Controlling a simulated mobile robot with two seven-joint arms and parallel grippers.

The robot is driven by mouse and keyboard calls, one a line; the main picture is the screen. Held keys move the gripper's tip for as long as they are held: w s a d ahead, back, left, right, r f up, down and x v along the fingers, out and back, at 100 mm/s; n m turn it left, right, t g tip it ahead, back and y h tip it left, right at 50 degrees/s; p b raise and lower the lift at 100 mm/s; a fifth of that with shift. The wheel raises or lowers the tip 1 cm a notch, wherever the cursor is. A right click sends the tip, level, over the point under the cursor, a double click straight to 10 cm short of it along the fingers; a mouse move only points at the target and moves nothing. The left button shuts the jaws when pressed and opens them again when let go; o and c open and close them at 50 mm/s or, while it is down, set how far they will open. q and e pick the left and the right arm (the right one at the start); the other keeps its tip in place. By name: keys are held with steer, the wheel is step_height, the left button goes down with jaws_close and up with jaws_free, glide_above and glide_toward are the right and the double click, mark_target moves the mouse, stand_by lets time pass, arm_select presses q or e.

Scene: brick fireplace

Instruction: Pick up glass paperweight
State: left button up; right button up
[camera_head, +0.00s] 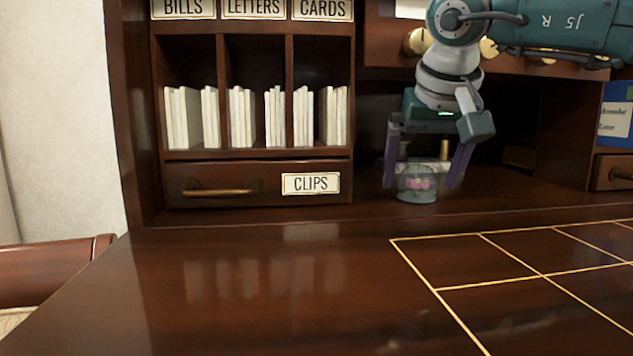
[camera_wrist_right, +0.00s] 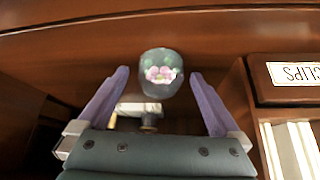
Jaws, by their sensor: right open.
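The glass paperweight (camera_head: 417,184) is a clear, short cylinder with pink shapes inside. It stands on the desk ledge, right of the drawer labelled CLIPS. My right gripper (camera_head: 425,186) is open above it and reaches down, with one purple finger on each side of the paperweight. In the right wrist view the paperweight (camera_wrist_right: 160,73) sits between and slightly beyond the fingertips (camera_wrist_right: 160,75). A gap shows on both sides, so the fingers do not appear to touch it. My left gripper is not in view.
A brass piece (camera_head: 444,149) stands behind the paperweight. Labelled cubbies with white cards (camera_head: 242,118) and the CLIPS drawer (camera_head: 225,188) are at left. A blue box (camera_head: 616,115) is at far right. The desk top (camera_head: 250,290) in front is clear, with gold grid lines at right.

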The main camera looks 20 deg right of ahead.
steer(key=shift+w+d+f, duration=0.15)
steer(key=shift+w+f, duration=0.2)
steer(key=shift+f, duration=0.2)
jaws_close()
stand_by(0.5)
